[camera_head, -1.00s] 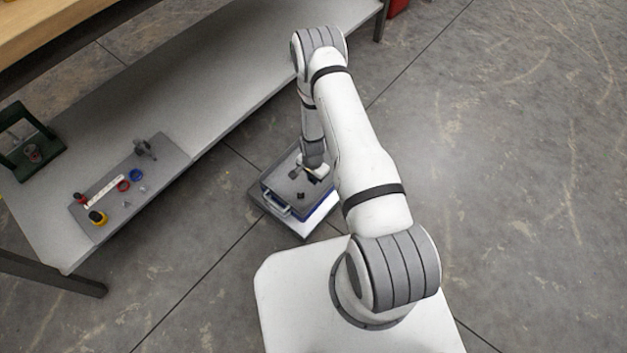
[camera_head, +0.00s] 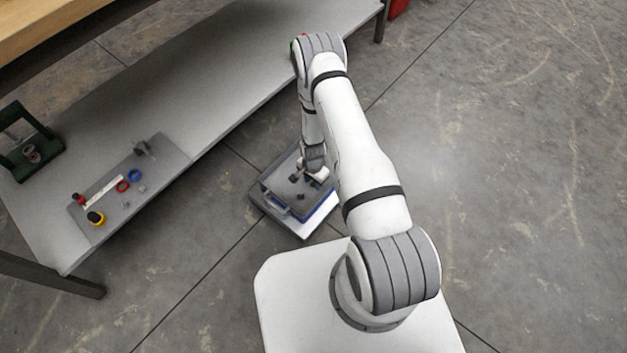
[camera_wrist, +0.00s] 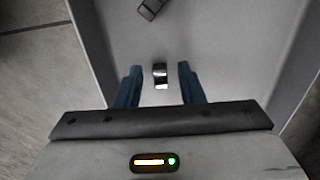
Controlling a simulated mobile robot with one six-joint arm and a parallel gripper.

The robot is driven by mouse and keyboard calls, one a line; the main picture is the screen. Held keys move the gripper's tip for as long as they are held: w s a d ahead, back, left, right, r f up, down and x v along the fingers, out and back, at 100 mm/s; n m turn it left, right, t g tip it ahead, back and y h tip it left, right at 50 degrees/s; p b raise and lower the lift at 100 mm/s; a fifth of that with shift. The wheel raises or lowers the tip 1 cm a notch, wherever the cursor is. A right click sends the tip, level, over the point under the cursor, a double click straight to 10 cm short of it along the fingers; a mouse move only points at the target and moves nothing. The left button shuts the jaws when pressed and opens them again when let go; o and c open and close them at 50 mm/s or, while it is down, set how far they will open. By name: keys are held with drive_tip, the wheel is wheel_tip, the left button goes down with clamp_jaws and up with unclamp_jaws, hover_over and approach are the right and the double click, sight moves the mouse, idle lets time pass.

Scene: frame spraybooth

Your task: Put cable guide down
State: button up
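A small dark piece with a shiny white face (camera_wrist: 160,75), which may be the cable guide, shows between the fingertips in the wrist view. My gripper (camera_wrist: 160,84) has its two blue fingers apart, with a gap on each side of this piece. The piece appears to rest on the grey floor of a case or tray (camera_wrist: 222,45); its exact height is hard to tell. In the head view my gripper (camera_head: 316,173) is low over the blue-edged grey case (camera_head: 272,203), partly hidden by my arm.
Another dark block (camera_wrist: 150,9) lies in the case, also seen in the head view (camera_head: 299,197). To the left, a grey mat (camera_head: 165,168) with several small parts lies on a low shelf (camera_head: 210,95) beside a green frame (camera_head: 45,140). The floor at right is clear.

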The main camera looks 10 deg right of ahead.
wheel_tip(320, 180, up, 12)
drive_tip(key=p, duration=0.4)
wheel_tip(320, 180, up, 28)
drive_tip(key=n, duration=0.5)
hover_over(313, 182)
drive_tip(key=s, duration=0.1)
drive_tip(key=s+r+n+t, duration=0.1)
drive_tip(key=s+r+n, duration=0.4)
drive_tip(key=s+r, duration=1.4)
drive_tip(key=shift+s+r+n, duration=0.25)
drive_tip(key=shift+s+n, duration=0.05)
drive_tip(key=shift+n, duration=0.1)
drive_tip(key=shift+r, duration=0.1)
